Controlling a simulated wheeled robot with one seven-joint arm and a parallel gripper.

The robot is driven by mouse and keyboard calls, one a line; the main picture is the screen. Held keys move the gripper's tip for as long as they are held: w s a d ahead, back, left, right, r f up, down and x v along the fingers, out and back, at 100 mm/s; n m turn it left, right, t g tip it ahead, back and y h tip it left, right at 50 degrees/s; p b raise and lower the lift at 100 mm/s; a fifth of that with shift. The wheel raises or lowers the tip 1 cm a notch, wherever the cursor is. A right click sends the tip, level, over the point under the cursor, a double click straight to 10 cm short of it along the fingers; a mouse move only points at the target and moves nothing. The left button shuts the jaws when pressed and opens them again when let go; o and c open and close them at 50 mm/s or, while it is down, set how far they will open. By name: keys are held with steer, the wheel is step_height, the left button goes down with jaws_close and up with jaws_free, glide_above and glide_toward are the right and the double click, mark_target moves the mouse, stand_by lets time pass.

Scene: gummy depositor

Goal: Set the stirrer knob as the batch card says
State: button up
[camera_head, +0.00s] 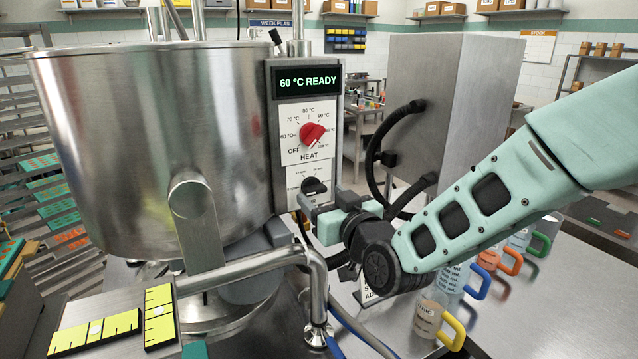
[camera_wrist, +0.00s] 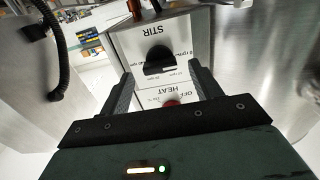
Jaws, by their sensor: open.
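The stirrer knob (camera_head: 314,187) is small and black, on a white dial plate below the heat dial. In the wrist view the black knob (camera_wrist: 159,60) appears upside down under the word STIR, between and beyond my fingers. My gripper (camera_head: 308,208) is open just in front of and below the knob in the head view. Its two dark fingers (camera_wrist: 160,72) stand apart with nothing between them, and I see no contact with the knob. The dial's small marks are too blurred to read surely. No batch card is readable.
The red heat knob (camera_head: 312,134) sits just above, under a display (camera_head: 308,82) reading 60 °C READY. A large steel kettle (camera_head: 160,140) stands at left. A bent steel pipe (camera_head: 260,262) runs below. Black hoses (camera_head: 385,140) and a steel cabinet (camera_head: 430,100) are at right.

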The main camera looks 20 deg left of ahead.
mark_target(314, 189)
steer(key=shift+p+x, duration=0.3)
steer(key=shift+x, duration=1.05)
steer(key=c, duration=1)
